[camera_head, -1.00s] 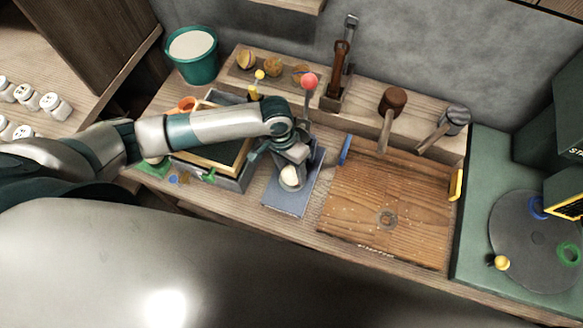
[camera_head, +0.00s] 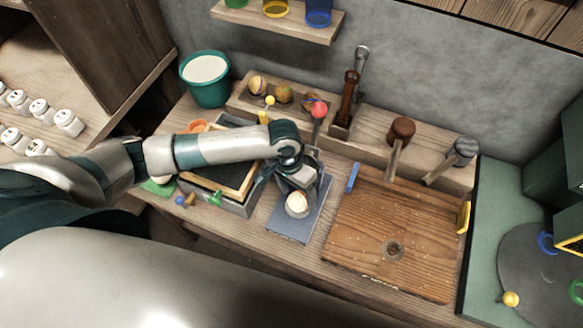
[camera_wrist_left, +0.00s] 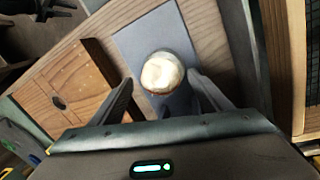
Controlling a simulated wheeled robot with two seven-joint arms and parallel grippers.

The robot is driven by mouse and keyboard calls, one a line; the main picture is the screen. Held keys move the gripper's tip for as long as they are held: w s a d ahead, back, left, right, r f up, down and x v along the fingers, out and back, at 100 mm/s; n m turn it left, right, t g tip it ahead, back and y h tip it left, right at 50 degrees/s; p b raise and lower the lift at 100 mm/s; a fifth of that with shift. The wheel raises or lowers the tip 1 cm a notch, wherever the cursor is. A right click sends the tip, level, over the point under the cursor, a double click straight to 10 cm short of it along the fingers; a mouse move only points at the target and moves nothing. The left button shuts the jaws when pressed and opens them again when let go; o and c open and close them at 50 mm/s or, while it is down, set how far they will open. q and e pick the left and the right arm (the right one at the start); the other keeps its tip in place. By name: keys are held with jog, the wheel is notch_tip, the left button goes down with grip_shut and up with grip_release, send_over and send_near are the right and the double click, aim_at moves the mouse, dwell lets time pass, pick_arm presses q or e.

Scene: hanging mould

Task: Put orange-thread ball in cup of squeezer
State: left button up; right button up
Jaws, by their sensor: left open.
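The squeezer stands on a blue-grey plate (camera_head: 288,224), with a red-knobbed lever (camera_head: 319,110) raised behind my arm. At its front is a round cup with something pale in it (camera_head: 297,203), which also shows in the left wrist view (camera_wrist_left: 162,73). My left gripper (camera_wrist_left: 160,82) is open, its fingers spread at both sides of the cup; contact cannot be told. My left wrist hides much of the squeezer. Three patterned balls sit in the wooden rack behind: one yellowish (camera_head: 258,85), one orange-green (camera_head: 284,93), one brownish (camera_head: 308,101). Their thread colours are too small to tell surely.
A framed dark tray (camera_head: 234,206) stands left of the squeezer. A wooden board (camera_head: 360,240) with blue and yellow handles lies right. A teal bucket (camera_head: 207,90), a mallet (camera_head: 401,132) and a hammer (camera_head: 460,152) are at the back.

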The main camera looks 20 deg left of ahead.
pick_arm(q)
notch_tip(320, 180, up, 16)
jog(key=w+a+b, duration=0.1)
jog(key=a+b, duration=0.1)
jog(key=a, duration=0.1)
jog(key=shift+b, duration=0.3)
jog(key=shift+f, duration=0.1)
dwell(1.0)
